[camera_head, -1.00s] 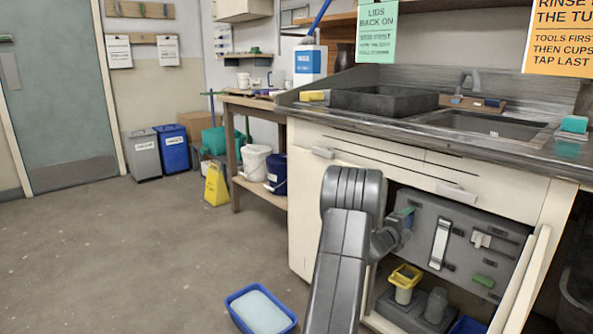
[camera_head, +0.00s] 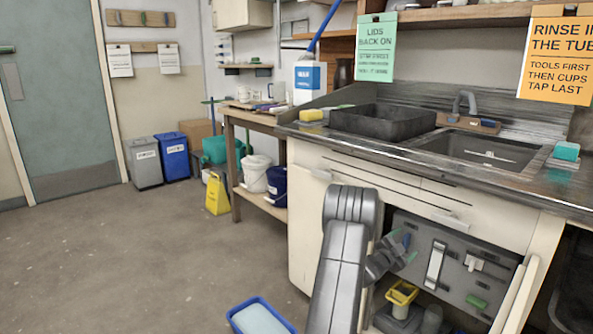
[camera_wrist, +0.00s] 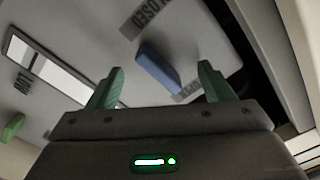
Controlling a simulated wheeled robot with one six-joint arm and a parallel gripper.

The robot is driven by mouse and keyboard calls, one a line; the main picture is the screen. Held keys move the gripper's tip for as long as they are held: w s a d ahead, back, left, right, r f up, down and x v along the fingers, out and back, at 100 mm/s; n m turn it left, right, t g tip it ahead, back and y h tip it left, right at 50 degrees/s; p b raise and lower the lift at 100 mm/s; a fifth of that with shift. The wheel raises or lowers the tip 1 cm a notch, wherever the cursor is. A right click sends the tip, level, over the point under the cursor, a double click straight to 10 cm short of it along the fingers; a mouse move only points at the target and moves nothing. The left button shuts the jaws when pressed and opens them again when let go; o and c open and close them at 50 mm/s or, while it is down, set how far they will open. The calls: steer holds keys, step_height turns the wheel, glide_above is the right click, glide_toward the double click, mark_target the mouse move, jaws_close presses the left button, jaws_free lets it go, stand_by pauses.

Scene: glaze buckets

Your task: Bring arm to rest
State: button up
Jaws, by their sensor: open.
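My gripper (camera_head: 407,258) is low in front of the open cabinet under the sink, its green fingers partly showing at the end of my arm. In the wrist view my gripper (camera_wrist: 160,71) has its two green fingers well apart, with nothing held between them. A blue block (camera_wrist: 160,66) is on the grey panel (camera_wrist: 75,35) beyond the fingers. I cannot tell its distance from them. In the head view the blue block (camera_head: 406,240) shows on the panel (camera_head: 462,245), just above the fingers. My arm hides part of the cabinet opening.
The cabinet's pale door edge (camera_head: 520,295) stands right of the panel. A yellow container (camera_head: 402,292) is below, inside the cabinet. The worktop (camera_head: 350,145) overhangs above. A blue tub (camera_head: 262,318) is on the floor to the left. Open floor (camera_head: 120,255) lies farther left.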

steer(key=n+p, duration=0.4)
steer(key=p, duration=0.1)
steer(key=n+p, duration=0.2)
steer(key=p, duration=0.1)
steer(key=shift+w+a+r, duration=0.1)
steer(key=shift+r, duration=0.2)
steer(key=shift+f+n+p, duration=0.15)
steer(key=shift+n+p, duration=0.55)
steer(key=shift+p, duration=0.45)
